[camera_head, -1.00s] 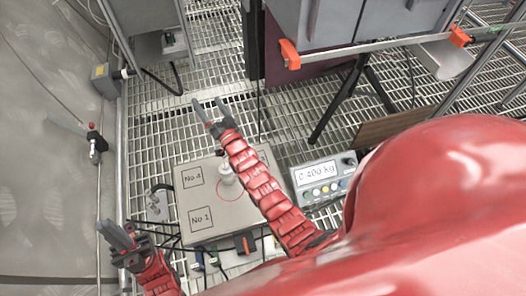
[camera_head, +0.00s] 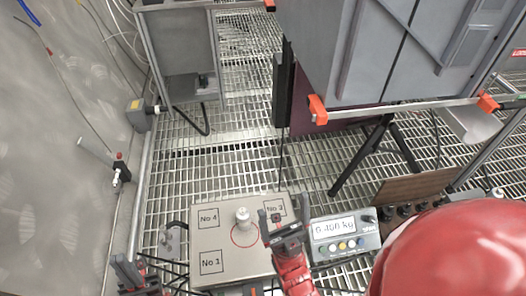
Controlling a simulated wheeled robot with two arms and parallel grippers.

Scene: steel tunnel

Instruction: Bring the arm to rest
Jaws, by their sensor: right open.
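My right gripper (camera_head: 271,224) is open, its fingers pointing up the picture over the right part of the grey scale platform (camera_head: 222,246). Nothing shows between its fingers. Its red forearm runs down to the bottom edge. A small white weight (camera_head: 242,217) stands upright on the platform, its base at the upper part of a red circle, apart from the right gripper. My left gripper (camera_head: 127,272) is low at the left, beside the platform; its jaw opening is unclear. The lower right of the platform is hidden by my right arm.
The scale's display unit (camera_head: 340,236) with coloured buttons stands right of the platform, close to my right arm. A wooden board with dark knobs (camera_head: 408,205) lies further right. A grey cabinet (camera_head: 390,50) hangs above. Grated floor (camera_head: 235,165) beyond the platform is clear.

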